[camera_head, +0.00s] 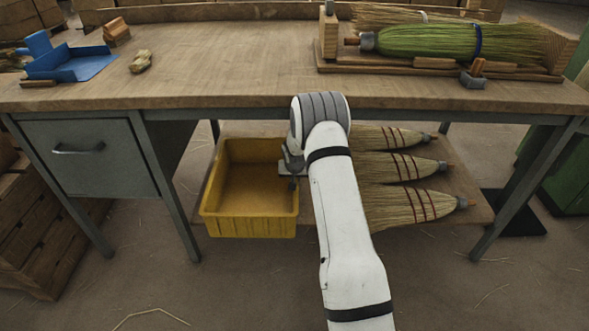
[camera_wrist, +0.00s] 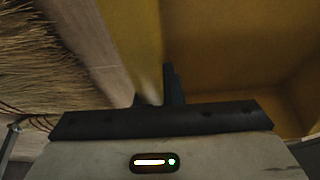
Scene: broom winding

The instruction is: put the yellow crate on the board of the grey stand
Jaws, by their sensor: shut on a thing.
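The yellow crate (camera_head: 248,224) is empty and upright under the workbench, at the left end of its low wooden board (camera_head: 482,212). My gripper (camera_head: 292,181) is at the crate's right wall. In the wrist view my gripper (camera_wrist: 160,88) is shut on the crate's wall, one finger on each side, with the crate's inside (camera_wrist: 225,60) to the right. I cannot tell whether the crate's bottom touches the board. I see no separate grey stand; the workbench has grey legs (camera_head: 165,180).
Several brooms (camera_head: 405,168) lie on the low board, right of my arm. The bench top (camera_head: 230,70) is just above the crate. A drawer unit (camera_head: 85,155) stands left of it. Wooden crates (camera_head: 35,230) stand at the far left. The floor in front is clear.

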